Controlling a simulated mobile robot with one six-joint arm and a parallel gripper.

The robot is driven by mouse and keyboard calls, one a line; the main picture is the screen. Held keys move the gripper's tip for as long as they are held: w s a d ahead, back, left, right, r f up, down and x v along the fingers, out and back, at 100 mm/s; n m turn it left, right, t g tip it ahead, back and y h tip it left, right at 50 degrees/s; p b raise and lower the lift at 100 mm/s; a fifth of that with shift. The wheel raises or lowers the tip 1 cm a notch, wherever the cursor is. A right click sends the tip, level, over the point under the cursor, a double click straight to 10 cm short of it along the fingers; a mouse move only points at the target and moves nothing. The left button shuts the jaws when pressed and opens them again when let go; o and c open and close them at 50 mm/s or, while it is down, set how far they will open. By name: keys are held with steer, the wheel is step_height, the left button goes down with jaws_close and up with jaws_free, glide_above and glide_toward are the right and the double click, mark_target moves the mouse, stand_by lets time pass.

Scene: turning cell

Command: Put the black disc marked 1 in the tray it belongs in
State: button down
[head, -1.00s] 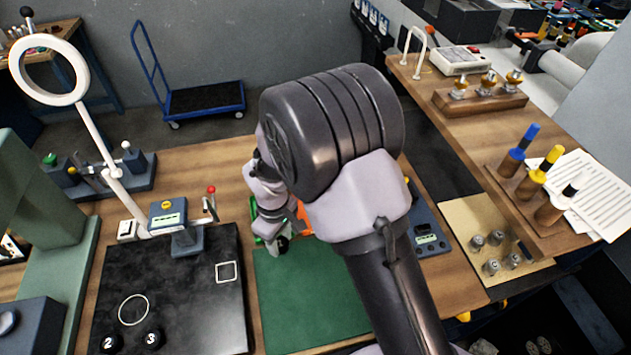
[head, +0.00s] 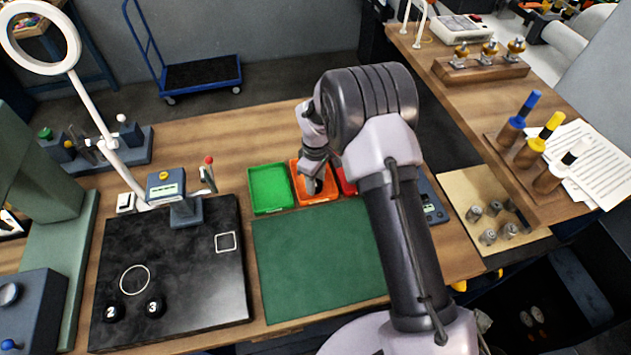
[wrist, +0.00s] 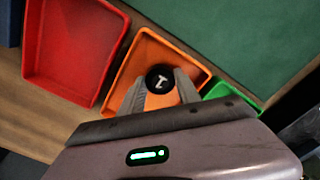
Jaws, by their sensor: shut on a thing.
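The black disc marked 1 (wrist: 160,79) is between the fingertips of my gripper (wrist: 159,88) in the wrist view, its number facing the camera. My gripper (head: 315,184) is shut on it and is over the orange tray (wrist: 198,71). In the head view the orange tray (head: 299,194) stands between the green tray (head: 269,190) and the red tray (head: 347,180), which is partly hidden by my arm. I cannot tell whether the disc touches the tray floor.
Black discs marked 2 (head: 114,313) and 3 (head: 155,307) rest on the dark plate (head: 185,262) at left. A bare green mat (head: 318,256) lies in front of the trays. A gauge stand (head: 185,205) is left of the green tray.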

steer(key=c, duration=1.3)
jaws_free()
steer(key=shift+s+f, duration=0.1)
steer(key=o, duration=0.4)
steer(key=shift+o, duration=0.2)
